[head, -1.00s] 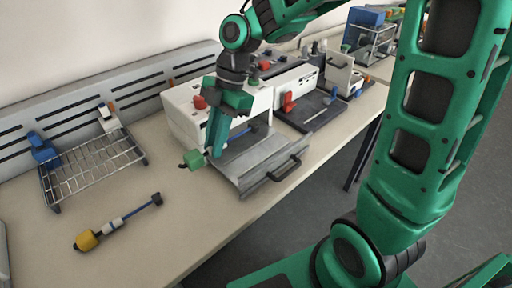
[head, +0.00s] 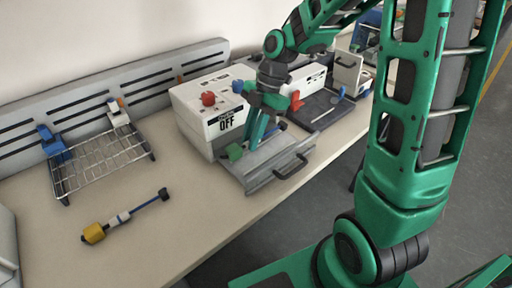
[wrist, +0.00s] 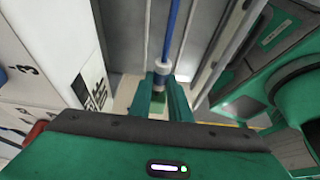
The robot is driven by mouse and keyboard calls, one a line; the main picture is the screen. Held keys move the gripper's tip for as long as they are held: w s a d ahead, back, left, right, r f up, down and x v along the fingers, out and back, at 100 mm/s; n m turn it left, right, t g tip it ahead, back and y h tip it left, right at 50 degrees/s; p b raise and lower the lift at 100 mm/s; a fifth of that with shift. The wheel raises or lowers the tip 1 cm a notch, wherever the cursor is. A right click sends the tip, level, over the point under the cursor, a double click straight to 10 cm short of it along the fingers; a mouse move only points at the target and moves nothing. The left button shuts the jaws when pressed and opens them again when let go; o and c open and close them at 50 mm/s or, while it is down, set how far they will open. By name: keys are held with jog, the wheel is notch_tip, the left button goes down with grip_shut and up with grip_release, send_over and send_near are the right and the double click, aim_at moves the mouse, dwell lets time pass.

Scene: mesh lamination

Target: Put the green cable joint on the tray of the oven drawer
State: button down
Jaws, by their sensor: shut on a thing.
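My gripper (head: 256,142) is shut on the green cable joint, whose green end (head: 235,152) sticks out to the left of the fingers. In the wrist view, its blue cable (wrist: 172,30) and pale collar (wrist: 161,68) run away from between the fingertips (wrist: 160,95). The grey oven drawer (head: 262,178) is pulled out from the white oven (head: 200,112), which has an "OFF" label. The gripper and joint are over the drawer's tray, with the green end near its left side. Whether the joint touches the tray cannot be told.
A yellow-ended cable joint (head: 94,233) lies on the table (head: 160,255) at the front left. A wire rack (head: 105,165) stands behind it. A second white station with a dark plate (head: 325,108) stands to the right. The drawer's handle (head: 290,167) faces the table edge.

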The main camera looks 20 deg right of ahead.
aim_at(254, 159)
jog(key=shift+w+d+f, duration=0.25)
jog(key=shift+d+f, duration=0.15)
jog(key=shift+d, duration=0.2)
jog(key=shift+w+d+f, duration=0.2)
jog(key=shift+d+f, duration=0.2)
jog(key=shift+d, duration=0.2)
jog(key=shift+f, duration=2)
jog(key=c, duration=1.9)
grip_release()
jog(key=shift+f, duration=0.1)
jog(key=v, duration=1.2)
